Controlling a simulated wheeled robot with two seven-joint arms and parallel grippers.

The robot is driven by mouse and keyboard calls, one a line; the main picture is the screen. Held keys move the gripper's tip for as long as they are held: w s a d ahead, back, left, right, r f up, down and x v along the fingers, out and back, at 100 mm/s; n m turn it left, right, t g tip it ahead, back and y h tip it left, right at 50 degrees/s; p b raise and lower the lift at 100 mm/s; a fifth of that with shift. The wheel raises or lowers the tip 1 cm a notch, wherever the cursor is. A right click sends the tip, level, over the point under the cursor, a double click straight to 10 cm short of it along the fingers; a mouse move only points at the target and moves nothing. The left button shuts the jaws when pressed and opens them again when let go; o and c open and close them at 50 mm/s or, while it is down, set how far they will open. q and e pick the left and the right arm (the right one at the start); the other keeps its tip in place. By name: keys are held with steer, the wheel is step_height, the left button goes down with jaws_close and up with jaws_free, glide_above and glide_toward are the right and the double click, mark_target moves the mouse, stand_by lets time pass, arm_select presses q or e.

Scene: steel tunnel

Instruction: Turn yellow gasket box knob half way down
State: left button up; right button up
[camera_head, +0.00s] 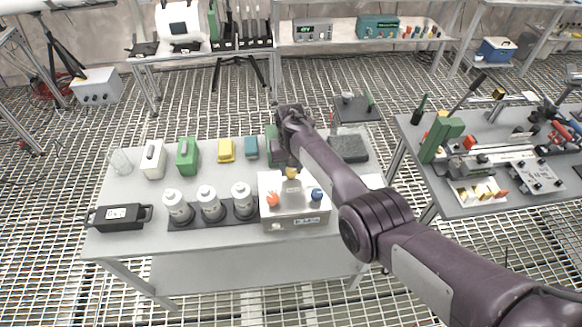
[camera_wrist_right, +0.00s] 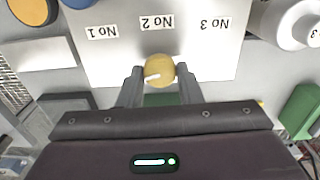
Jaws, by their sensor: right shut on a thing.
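The gasket box (camera_head: 298,220) is a pale box on the grey table, with an orange knob (camera_head: 273,199) at its front left and a blue knob (camera_head: 316,194) at its right. Its yellow knob (camera_head: 292,173) is at the back middle. In the right wrist view the yellow knob (camera_wrist_right: 159,70) bears a white mark and lies by the upside-down label "No 2". My right gripper (camera_wrist_right: 160,77) is shut on it, one finger on each side. In the head view my right gripper (camera_head: 290,166) reaches down from behind the box. My left gripper is out of view.
Several white canisters (camera_head: 209,204) stand left of the box on a dark tray. Green (camera_head: 187,157) and white (camera_head: 152,160) containers and a yellow block (camera_head: 226,151) are along the table's back. A black case (camera_head: 119,217) lies at left. Another table (camera_head: 485,207) is at right.

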mark_target(291, 171)
steer(key=shift+m, duration=1.1)
steer(key=shift+w+r, duration=0.1)
steer(key=o, duration=1)
steer(key=shift+r, duration=3.8)
